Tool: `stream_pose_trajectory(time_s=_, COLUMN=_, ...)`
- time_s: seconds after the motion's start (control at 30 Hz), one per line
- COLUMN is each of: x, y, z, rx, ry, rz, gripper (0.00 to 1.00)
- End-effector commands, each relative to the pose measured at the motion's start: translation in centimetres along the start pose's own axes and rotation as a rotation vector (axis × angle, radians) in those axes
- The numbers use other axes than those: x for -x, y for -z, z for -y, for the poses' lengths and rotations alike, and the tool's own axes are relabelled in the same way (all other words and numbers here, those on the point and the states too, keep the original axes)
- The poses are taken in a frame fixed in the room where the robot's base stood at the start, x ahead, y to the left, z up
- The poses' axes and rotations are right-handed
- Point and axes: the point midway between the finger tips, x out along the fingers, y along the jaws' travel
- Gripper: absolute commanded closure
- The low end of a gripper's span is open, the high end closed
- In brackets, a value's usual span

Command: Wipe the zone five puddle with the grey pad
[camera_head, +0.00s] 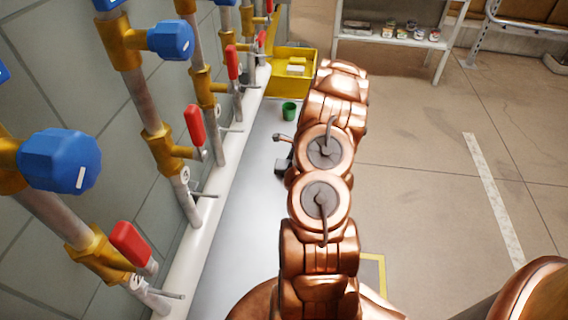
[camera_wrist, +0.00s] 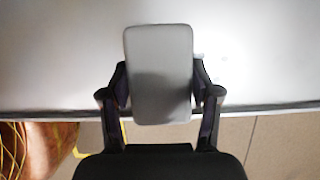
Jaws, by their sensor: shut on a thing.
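The grey pad (camera_wrist: 160,75) is a rounded rectangular block in the middle of the wrist view. My gripper (camera_wrist: 160,92) is shut on it, with one dark finger on each side. The pad is over the pale grey bench top (camera_wrist: 60,60), near its edge; I cannot tell whether it touches the surface. In the head view my copper arm hides most of the gripper and the pad; a dark part of the gripper (camera_head: 283,166) shows at the arm's left. I cannot make out a puddle in either view; bright glare lies right of the pad.
A green cup (camera_head: 289,111) stands on the bench (camera_head: 240,210). A yellow bin (camera_head: 292,88) is at its far end. Pipes with blue knobs (camera_head: 60,160) and red-handled valves (camera_head: 195,126) line the left wall. A shelf (camera_head: 390,44) stands at the back. Floor on the right is open.

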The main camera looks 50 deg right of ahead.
Motion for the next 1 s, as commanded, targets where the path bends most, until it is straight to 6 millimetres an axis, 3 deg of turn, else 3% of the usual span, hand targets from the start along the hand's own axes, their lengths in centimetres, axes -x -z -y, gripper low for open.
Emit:
stream_pose_trajectory(time_s=0.03, x=0.5, y=0.6, z=0.1, rx=-0.004, ry=0.004, rz=-0.003, gripper=0.76)
stream_pose_trajectory(time_s=0.1, x=0.6, y=1.1, z=0.2, rx=-0.004, ry=0.005, rz=-0.003, gripper=0.88)
stream_pose_trajectory(time_s=0.17, x=0.7, y=1.3, z=0.2, rx=-0.004, ry=0.006, rz=-0.004, gripper=0.94)
stream_pose_trajectory(time_s=0.67, x=0.3, y=1.5, z=2.1, rx=-0.005, ry=0.011, rz=-0.007, gripper=0.94)
stream_pose_trajectory(time_s=1.0, x=-0.5, y=-1.0, z=1.8, rx=0.002, ry=0.005, rz=-0.006, gripper=0.94)
